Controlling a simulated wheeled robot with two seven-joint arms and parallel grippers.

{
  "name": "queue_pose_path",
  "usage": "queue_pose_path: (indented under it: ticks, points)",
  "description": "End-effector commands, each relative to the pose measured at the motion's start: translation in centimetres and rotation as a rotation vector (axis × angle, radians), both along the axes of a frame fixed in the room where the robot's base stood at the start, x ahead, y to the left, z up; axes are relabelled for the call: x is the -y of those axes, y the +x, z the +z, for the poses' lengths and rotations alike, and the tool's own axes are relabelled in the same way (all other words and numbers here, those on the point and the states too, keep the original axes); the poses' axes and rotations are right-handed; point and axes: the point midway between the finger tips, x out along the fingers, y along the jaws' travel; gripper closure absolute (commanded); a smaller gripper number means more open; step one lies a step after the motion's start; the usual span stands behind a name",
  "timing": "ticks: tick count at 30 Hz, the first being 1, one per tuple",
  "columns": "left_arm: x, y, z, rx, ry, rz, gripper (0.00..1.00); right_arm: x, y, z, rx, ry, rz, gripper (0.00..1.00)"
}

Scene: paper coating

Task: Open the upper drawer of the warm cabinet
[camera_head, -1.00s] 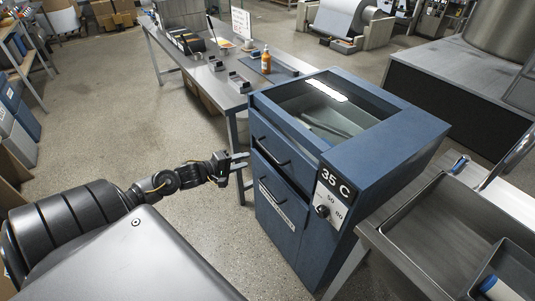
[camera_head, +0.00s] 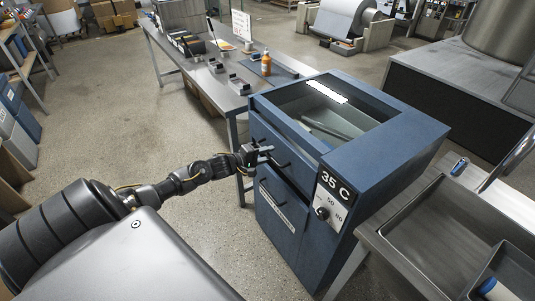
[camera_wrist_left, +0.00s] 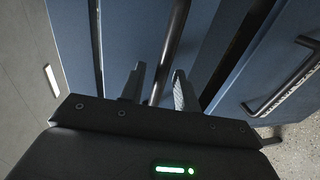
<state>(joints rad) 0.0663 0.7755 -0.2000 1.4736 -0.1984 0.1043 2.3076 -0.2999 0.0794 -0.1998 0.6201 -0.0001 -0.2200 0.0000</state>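The warm cabinet (camera_head: 385,165) is a blue box with a glass-topped well and a "35 C" panel with a knob. Its upper drawer (camera_head: 292,180) looks shut in the head view. My left gripper (camera_head: 268,153) is at the dark bar handle of that drawer. In the left wrist view, the bar handle (camera_wrist_left: 176,35) runs between the two fingers of my left gripper (camera_wrist_left: 158,85). The fingers are apart, with a visible gap beside the bar, so they look open around it. Contact cannot be told. My right gripper is not in view.
Below the drawer is a labelled lower front (camera_head: 278,222) with its own handle, also in the left wrist view (camera_wrist_left: 285,78). A metal table (camera_head: 222,92) with bottle and small items stands behind left. A bench with metal trays (camera_head: 445,235) stands right.

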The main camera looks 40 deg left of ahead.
Motion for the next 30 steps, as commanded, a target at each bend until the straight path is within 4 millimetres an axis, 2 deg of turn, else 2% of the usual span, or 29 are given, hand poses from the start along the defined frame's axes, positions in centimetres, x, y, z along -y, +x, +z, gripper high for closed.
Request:
queue_pose_path:
  ticks: [11, 19, 30]
  points:
    - [0.20, 0.63, -0.14, 0.000, 0.001, 0.000, 0.68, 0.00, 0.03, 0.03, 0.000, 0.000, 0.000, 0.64]
    - [0.17, 0.60, -0.14, 0.000, 0.001, 0.000, 1.00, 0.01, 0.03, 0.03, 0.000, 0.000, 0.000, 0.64]
    - [-0.05, 0.43, -0.09, -0.002, 0.001, 0.003, 1.00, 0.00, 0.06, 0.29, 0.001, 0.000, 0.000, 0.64]
